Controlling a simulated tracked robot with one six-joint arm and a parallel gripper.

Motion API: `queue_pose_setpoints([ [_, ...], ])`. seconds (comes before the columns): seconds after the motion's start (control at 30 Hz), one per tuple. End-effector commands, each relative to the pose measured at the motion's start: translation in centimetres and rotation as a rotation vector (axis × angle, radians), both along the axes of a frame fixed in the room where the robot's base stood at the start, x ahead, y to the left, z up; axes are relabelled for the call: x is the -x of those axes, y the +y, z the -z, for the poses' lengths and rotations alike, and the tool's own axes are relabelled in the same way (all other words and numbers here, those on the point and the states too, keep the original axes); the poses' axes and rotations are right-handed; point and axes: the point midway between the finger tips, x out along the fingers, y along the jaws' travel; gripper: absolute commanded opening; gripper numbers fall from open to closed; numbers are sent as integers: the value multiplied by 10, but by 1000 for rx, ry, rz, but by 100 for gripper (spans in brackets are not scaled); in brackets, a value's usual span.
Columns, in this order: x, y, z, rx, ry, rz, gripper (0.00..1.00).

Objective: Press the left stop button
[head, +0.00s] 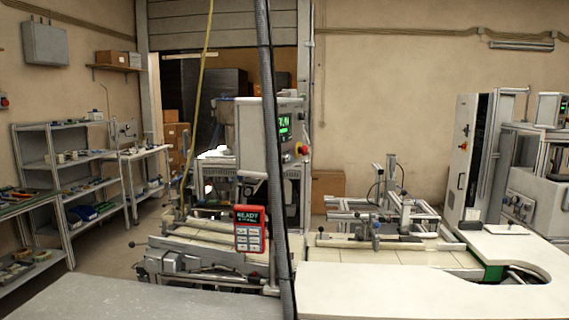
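A red stop button (302,149) with some yellow around it sits on the lower right of a grey control box (262,140) in the middle of the head view. The box has a lit green display. A small red spot, possibly another button (4,101), shows on the left wall at the picture's edge. A second control box (550,110) with a green display and a small red spot stands at the far right; details are too small to tell. My gripper is not in view, so its place relative to the buttons cannot be seen.
A dark vertical hose (272,170) crosses in front of the middle control box. A red READY panel (249,228) stands below it. A white worktop (400,290) fills the front right. Shelves (75,165) line the left wall. Some floor (105,258) shows between shelves and machine.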

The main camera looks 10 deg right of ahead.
Motion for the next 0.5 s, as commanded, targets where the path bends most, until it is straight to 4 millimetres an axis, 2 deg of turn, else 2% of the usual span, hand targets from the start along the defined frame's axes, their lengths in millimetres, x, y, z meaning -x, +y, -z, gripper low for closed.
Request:
queue_pose_setpoints([
  [0.07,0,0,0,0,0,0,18],
  [0.3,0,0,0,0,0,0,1],
  [0.5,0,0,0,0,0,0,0],
])
